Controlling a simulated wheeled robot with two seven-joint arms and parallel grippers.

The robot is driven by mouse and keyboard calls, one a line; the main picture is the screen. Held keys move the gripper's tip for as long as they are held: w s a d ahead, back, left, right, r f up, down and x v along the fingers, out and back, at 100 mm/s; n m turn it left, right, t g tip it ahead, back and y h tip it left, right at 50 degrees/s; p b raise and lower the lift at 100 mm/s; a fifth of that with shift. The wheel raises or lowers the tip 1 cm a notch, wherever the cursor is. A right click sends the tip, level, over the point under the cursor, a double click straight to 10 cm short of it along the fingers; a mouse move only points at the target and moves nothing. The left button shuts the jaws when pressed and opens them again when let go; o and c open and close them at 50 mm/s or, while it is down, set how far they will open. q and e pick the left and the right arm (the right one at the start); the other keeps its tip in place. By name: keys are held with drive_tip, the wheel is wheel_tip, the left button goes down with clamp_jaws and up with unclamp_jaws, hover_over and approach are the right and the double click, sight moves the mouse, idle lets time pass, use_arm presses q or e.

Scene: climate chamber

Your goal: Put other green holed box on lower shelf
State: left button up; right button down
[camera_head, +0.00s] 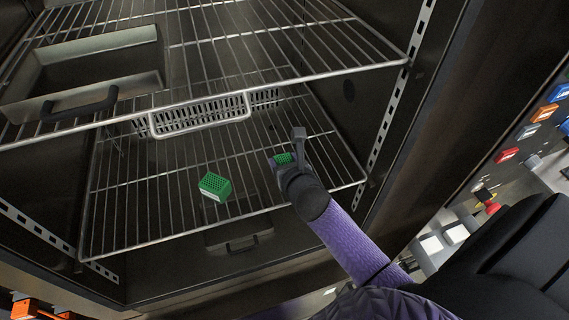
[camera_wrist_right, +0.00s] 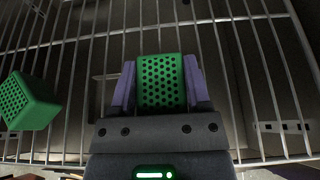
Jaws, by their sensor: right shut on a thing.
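My right gripper (camera_head: 291,160) is shut on a green holed box (camera_head: 283,158), over the right part of the lower wire shelf (camera_head: 150,205). In the right wrist view the held green holed box (camera_wrist_right: 161,82) sits between both fingers of the gripper (camera_wrist_right: 160,85), with wire bars behind it. I cannot tell whether it touches the shelf. Another green holed box (camera_head: 214,187) stands on the lower shelf, left of the gripper. It also shows at the left of the right wrist view (camera_wrist_right: 27,101). My left gripper is not in view.
The upper wire shelf (camera_head: 290,72) hangs above, with a metal tray (camera_head: 85,72) with a dark handle at its left. Slotted rails (camera_head: 388,125) and the chamber wall flank the right side. The lower shelf has bare room around the standing box.

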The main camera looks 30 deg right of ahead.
drive_tip(key=shift+r, duration=0.1)
drive_tip(key=shift+c, duration=2)
unclamp_jaws()
drive_tip(key=o, duration=0.4)
drive_tip(key=shift+c, duration=0.2)
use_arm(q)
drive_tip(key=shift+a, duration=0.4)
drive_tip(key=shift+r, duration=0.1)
use_arm(e)
drive_tip(key=shift+s+a+r, duration=0.1)
drive_tip(key=shift+s+r, duration=0.05)
drive_tip(key=shift+s, duration=0.2)
use_arm(q)
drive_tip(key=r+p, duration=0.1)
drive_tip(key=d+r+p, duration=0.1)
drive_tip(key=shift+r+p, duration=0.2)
drive_tip(key=shift+p, duration=0.15)
use_arm(e)
drive_tip(key=v, duration=1.1)
